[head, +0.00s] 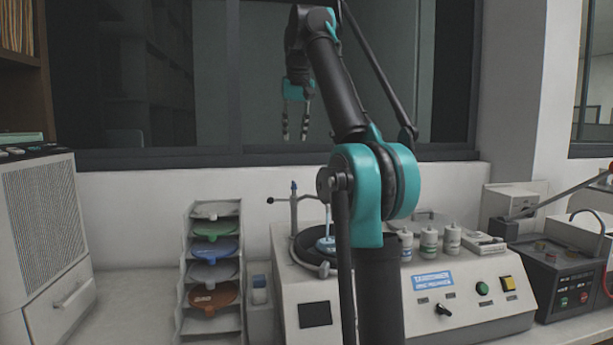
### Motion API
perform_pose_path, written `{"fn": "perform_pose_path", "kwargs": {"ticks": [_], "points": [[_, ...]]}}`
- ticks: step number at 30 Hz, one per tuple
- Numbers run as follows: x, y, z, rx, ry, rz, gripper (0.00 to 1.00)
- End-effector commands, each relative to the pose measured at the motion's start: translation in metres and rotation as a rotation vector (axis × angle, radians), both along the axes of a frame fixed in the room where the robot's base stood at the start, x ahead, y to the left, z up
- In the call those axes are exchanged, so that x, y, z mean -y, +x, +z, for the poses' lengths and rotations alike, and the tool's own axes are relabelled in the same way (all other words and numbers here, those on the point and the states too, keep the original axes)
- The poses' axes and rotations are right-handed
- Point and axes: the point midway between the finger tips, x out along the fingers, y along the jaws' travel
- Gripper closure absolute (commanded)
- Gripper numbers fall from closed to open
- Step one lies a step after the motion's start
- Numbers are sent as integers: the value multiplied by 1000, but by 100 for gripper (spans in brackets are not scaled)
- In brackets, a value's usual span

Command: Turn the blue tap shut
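The blue tap (293,187) looks like a small blue handle upright on top of a thin grey post on the polishing machine. A spout bends from the post to the right. A pale blue streak, which looks like running water, drops from the spout to the round bowl (309,262). My gripper (295,135) hangs fingers down in front of the dark window, above the tap in the picture and apart from it. Its two fingers are spread with nothing between them. My arm hides part of the bowl and machine.
The polishing machine (475,308) has a black knob and green and yellow buttons; several bottles (429,243) stand on it. A rack (213,322) of coloured discs stands left of it. A black device (560,283) stands right. A white cabinet (45,240) stands far left.

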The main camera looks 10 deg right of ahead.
Motion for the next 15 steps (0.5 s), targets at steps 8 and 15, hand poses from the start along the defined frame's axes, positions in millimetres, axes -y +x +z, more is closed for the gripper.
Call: {"fn": "perform_pose_path", "kwargs": {"ticks": [8,15], "points": [[-1,-4,7,1,0,0,70],[-1,5,-17,1,0,0,70]]}}
